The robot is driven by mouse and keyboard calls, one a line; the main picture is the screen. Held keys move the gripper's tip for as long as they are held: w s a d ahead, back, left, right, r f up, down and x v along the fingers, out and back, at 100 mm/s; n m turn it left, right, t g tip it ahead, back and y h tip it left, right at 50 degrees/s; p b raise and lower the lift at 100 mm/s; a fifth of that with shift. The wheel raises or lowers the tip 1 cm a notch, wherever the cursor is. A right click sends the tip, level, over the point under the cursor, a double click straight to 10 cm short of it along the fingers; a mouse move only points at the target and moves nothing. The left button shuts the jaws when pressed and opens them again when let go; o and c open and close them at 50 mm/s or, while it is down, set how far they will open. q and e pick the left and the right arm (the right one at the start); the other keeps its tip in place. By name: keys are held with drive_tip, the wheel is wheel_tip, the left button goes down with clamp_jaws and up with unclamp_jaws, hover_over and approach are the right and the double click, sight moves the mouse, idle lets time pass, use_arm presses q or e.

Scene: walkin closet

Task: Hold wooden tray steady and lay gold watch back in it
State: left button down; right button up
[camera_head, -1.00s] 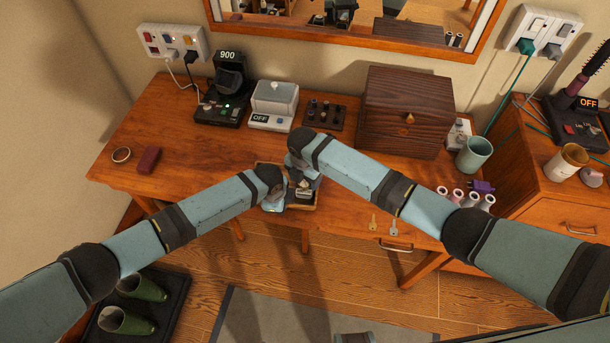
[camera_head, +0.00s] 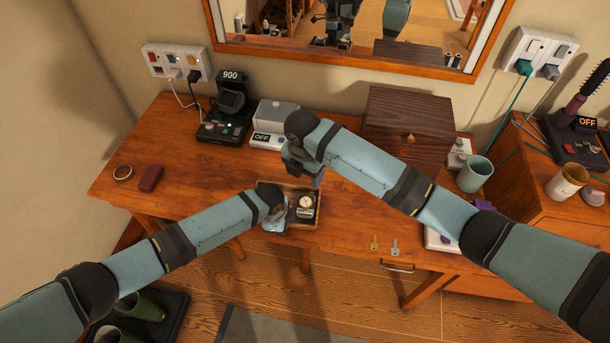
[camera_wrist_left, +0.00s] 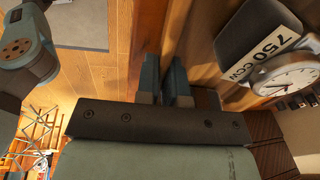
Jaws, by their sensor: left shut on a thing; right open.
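The wooden tray (camera_head: 319,213) sits at the table's front edge. My left gripper (camera_head: 275,217) is shut on its left wall; its fingers (camera_wrist_left: 166,82) also show in the left wrist view. The gold watch (camera_head: 305,202) lies in the tray with its pale dial up. My right gripper (camera_head: 305,172) is open and empty, above the tray's back edge and apart from the watch. Its fingers are partly hidden.
A dark wooden box (camera_head: 408,130) stands behind my right arm. A white device marked OFF (camera_head: 274,124) and a black stand marked 900 (camera_head: 228,112) are at the back. The table left of the tray is mostly clear.

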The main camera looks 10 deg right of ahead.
use_arm(q)
drive_tip(key=c, duration=1.2)
unclamp_jaws()
drive_tip(key=shift+o, duration=0.2)
